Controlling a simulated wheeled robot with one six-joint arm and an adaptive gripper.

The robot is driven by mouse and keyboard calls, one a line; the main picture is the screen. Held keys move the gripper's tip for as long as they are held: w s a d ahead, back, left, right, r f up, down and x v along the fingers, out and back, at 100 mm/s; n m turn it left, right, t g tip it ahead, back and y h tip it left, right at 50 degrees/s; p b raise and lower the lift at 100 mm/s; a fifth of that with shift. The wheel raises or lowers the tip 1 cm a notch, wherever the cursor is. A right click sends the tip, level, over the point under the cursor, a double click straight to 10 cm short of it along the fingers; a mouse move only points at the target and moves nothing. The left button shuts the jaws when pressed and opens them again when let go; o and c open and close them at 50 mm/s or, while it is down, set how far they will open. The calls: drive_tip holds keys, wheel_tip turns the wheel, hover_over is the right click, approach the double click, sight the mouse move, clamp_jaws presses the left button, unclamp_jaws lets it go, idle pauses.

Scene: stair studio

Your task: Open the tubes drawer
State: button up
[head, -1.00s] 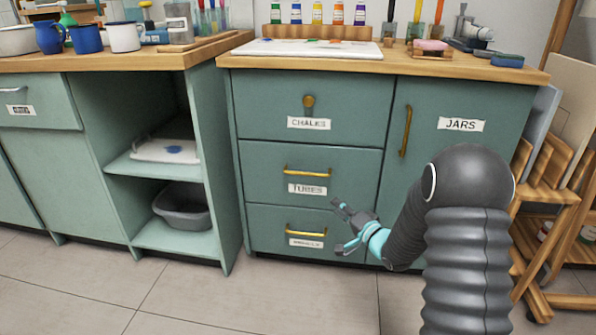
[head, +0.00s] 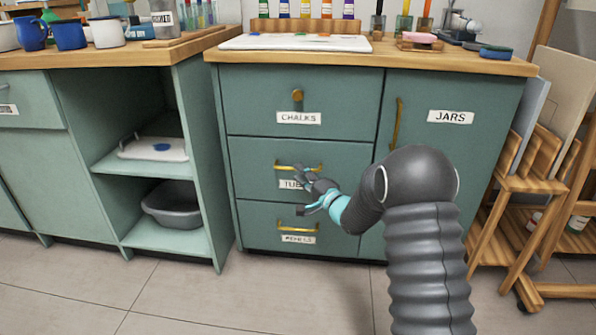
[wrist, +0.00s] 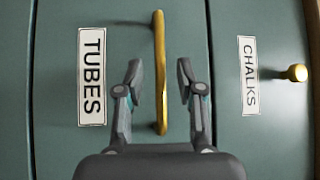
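The tubes drawer (head: 350,160) is the middle drawer of the green cabinet and is closed. Its brass bar handle (head: 285,166) sits above the white TUBES label (head: 286,184), which my gripper partly covers. My gripper (head: 301,190) is open in front of this drawer. In the wrist view, the two fingertips (wrist: 158,80) stand on either side of the brass handle (wrist: 160,45), with a gap on each side. The TUBES label (wrist: 92,75) lies left of the fingers there. I cannot tell how deep the fingers reach around the bar.
The chalks drawer (head: 345,95) with a round knob is above, and another closed drawer (head: 345,220) with a bar handle is below. The JARS door (head: 450,150) is to the right. A wooden rack (head: 500,215) stands at the far right. The floor in front is clear.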

drive_tip(key=shift+x, duration=1.55)
